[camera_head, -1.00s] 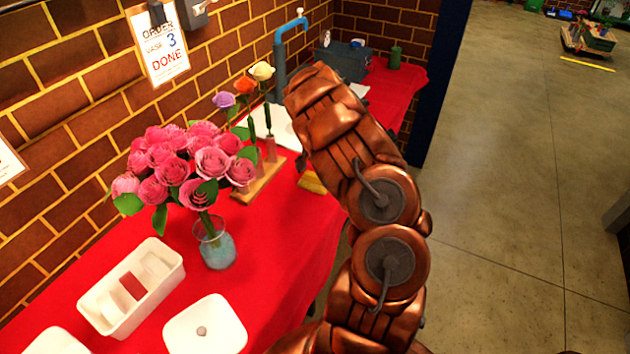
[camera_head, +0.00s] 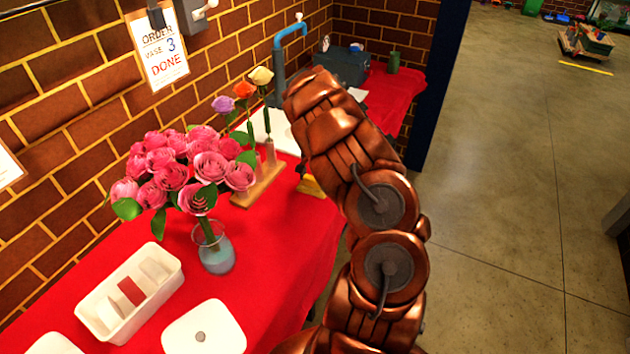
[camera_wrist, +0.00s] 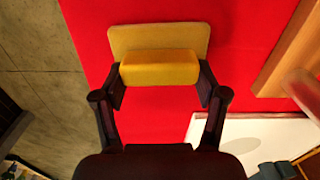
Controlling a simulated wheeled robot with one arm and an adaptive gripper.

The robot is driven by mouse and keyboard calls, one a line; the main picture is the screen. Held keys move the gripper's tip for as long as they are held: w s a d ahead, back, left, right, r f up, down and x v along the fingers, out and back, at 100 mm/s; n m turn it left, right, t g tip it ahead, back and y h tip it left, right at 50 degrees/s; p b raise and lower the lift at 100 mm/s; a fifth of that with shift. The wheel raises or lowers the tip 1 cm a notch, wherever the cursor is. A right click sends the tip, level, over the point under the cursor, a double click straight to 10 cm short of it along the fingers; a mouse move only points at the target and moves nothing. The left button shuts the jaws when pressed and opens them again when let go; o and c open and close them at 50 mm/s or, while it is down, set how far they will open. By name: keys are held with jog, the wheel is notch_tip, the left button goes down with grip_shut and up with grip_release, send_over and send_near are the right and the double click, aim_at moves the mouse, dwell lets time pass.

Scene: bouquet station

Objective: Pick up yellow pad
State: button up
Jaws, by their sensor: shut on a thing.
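The yellow pad (camera_wrist: 160,38) shows in the wrist view as a flat tan-yellow plate with a raised yellow block on it. My gripper (camera_wrist: 160,80) is shut on the raised block, one dark finger at each end. In the head view, the yellow pad (camera_head: 311,187) is partly hidden behind my copper-coloured arm, over the red-covered table (camera_head: 275,235). I cannot tell whether the pad touches the cloth or is slightly above it.
A wooden stand (camera_head: 258,187) with several single flowers is left of the pad. A glass vase (camera_head: 215,250) of pink roses and a white divided box (camera_head: 130,290) stand nearer. A white tray (camera_wrist: 250,135) lies near my gripper. Open floor is at right.

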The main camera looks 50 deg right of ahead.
jog(key=shift+r+b, duration=0.7)
jog(key=shift+r, duration=0.7)
jog(key=shift+s+a+r, duration=0.1)
jog(key=shift+s+r, duration=0.1)
jog(key=shift+r, duration=0.05)
jog(key=s+a+b, duration=0.2)
jog(key=s+a, duration=0.1)
jog(key=s, duration=0.4)
jog(key=s+a+r+b, duration=0.1)
jog(key=s+a, duration=0.3)
jog(key=s, duration=0.2)
jog(key=shift+s+a+r+b, duration=0.25)
jog(key=shift+s+b, duration=0.1)
